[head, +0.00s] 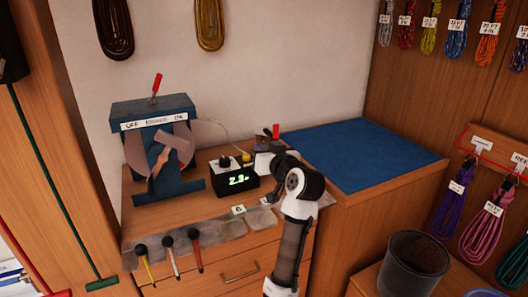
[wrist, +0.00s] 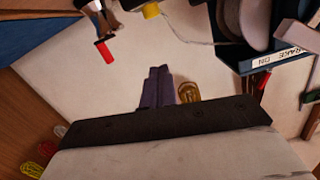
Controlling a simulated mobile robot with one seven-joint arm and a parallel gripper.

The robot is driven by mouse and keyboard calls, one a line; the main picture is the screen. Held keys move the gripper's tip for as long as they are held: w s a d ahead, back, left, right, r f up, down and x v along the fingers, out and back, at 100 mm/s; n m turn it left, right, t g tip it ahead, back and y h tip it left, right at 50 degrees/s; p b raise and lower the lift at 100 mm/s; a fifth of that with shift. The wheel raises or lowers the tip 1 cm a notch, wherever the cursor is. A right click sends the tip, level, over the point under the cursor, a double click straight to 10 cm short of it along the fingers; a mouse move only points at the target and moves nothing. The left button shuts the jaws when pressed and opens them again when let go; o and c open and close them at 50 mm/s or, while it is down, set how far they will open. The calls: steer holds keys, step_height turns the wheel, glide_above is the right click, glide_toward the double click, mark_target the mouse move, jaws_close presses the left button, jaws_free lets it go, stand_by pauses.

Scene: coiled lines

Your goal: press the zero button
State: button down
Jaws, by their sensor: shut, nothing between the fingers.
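A black box with a lit green display (head: 238,180) stands on the wooden bench, right of the blue winding device. A yellow button (head: 247,157) and a black knob sit on its top; I cannot read a zero label on either. A yellow piece, which looks like that button, shows at the top edge of the wrist view (wrist: 151,10). My gripper (wrist: 158,86) has its dark fingers together and empty, apart from the yellow piece. In the head view my arm's black and white joint hides most of the gripper, right of the box.
The blue device (head: 155,115) carries a brake label and a red-tipped lever. A red-handled tool (head: 276,131) stands behind my arm. A blue mat (head: 360,150) lies bare at right. A dark bin (head: 413,264) stands lower right. Coiled lines hang on the walls.

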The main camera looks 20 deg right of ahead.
steer(key=p, duration=0.2)
glide_above(246, 158)
steer(key=s+d, duration=0.2)
steer(key=s, duration=0.1)
steer(key=shift+w+a+f, duration=0.15)
steer(key=shift+w+a, duration=0.1)
steer(key=f, duration=0.3)
steer(key=shift+w+a+f, duration=0.2)
steer(key=shift+w+a, duration=0.05)
steer(key=shift+w, duration=0.1)
steer(key=shift+f, duration=0.4)
